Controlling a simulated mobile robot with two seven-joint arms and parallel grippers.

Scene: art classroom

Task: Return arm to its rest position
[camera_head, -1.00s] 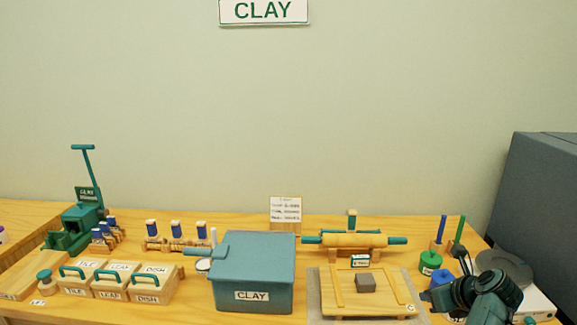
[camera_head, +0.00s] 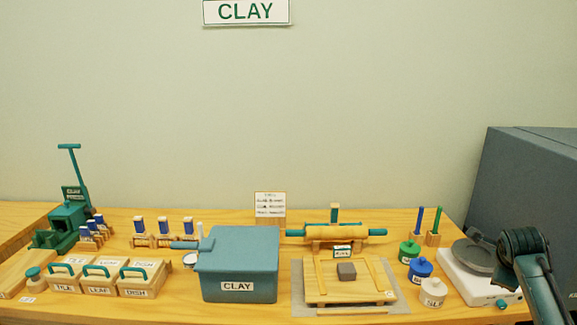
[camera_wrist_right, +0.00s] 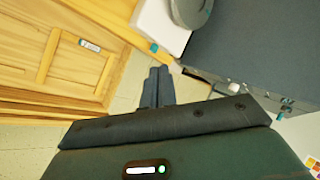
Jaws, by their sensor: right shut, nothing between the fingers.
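My right arm (camera_head: 530,265) shows at the right edge in the head view, in front of the white wheel machine. Its fingertips are not visible there. In the right wrist view my right gripper (camera_wrist_right: 158,82) is shut with its two fingers together and nothing between them. It points past the front of the wooden cabinet (camera_wrist_right: 60,50) toward the floor. My left gripper is in no view.
The white machine with a grey disc (camera_head: 480,257) stands at the table's right end, beside a big grey-blue box (camera_head: 520,180). A blue CLAY bin (camera_head: 238,262) stands mid-table. Lidded jars (camera_head: 432,290) stand right of the board.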

